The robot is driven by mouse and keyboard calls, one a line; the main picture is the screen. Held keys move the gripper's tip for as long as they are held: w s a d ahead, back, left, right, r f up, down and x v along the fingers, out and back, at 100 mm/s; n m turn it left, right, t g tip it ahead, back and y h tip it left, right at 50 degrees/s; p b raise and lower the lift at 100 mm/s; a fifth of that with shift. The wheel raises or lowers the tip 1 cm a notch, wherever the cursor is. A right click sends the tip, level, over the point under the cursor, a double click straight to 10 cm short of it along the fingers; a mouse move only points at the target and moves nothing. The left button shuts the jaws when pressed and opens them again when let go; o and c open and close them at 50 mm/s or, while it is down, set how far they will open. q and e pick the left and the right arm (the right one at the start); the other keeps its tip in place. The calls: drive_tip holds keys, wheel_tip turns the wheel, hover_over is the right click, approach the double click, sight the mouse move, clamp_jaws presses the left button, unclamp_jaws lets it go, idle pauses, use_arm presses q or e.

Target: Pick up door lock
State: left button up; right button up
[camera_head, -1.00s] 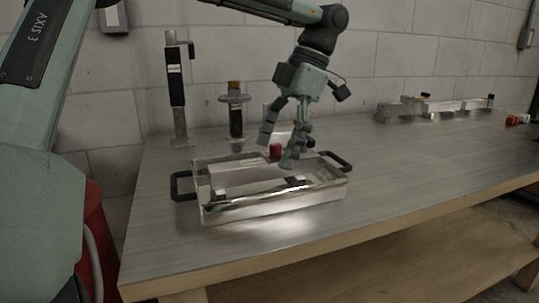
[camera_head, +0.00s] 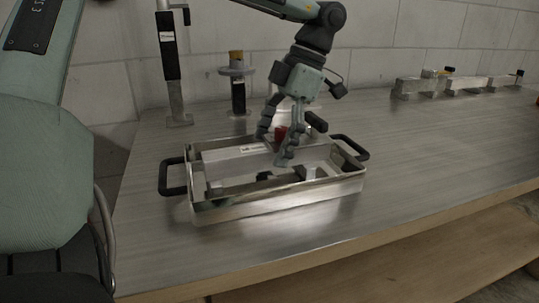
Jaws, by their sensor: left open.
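My left gripper (camera_head: 277,146) hangs fingers down over a shiny metal tray (camera_head: 230,211) with black handles. Its fingers are apart, with nothing seen held between them. Inside the tray are a flat light part with a small label (camera_head: 222,154), small dark pieces (camera_head: 265,176) and a small light block (camera_head: 309,173). I cannot tell which of these is the door lock. A red item (camera_head: 281,133) shows just behind the fingers, partly hidden by them. My right gripper is not in view.
Upright metal posts (camera_head: 172,70) and a stand with a round disc (camera_head: 237,80) are at the back left. Metal blocks (camera_head: 415,87) stand at the back right. The table (camera_head: 420,150) right of the tray is clear. A grey wall is behind.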

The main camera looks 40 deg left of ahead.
use_arm(q)
drive_tip(key=shift+x, duration=0.8)
drive_tip(key=shift+c, duration=0.4)
drive_tip(key=c, duration=1.8)
drive_tip(key=shift+w, duration=0.1)
